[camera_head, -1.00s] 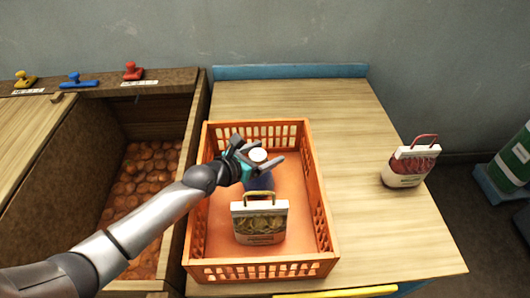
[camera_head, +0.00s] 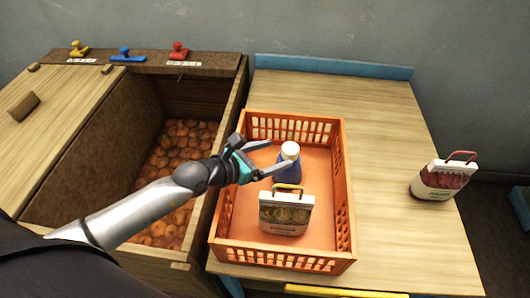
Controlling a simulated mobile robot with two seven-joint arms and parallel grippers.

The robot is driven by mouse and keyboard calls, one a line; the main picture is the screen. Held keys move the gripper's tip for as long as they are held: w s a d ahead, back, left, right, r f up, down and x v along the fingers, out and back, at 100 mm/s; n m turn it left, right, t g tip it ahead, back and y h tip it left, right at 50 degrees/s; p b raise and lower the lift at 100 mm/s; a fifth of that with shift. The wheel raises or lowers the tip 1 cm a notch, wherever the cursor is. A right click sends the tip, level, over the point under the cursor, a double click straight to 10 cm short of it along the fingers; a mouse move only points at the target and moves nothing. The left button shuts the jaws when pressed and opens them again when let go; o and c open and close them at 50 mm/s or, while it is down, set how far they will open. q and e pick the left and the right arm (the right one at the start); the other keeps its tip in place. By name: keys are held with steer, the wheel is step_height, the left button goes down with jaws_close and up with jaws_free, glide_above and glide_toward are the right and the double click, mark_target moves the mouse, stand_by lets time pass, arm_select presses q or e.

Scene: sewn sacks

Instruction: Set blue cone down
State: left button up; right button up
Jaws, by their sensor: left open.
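A blue cone (camera_head: 288,168) with a white top stands upright inside the orange crate (camera_head: 347,200), behind a small sack. My left gripper (camera_head: 277,158) is open, reaching over the crate's left wall. Its fingers are just left of the cone and apparently apart from it. My right gripper is not in view.
The sack with a yellow handle (camera_head: 286,214) stands in the crate's front part. Another sack with a red handle (camera_head: 441,181) stands on the table's right side. A wooden bin (camera_head: 238,110) of round orange-brown items lies left. The table's back (camera_head: 370,100) is clear.

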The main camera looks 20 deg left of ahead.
arm_select(q)
steer(key=shift+v, duration=1.2)
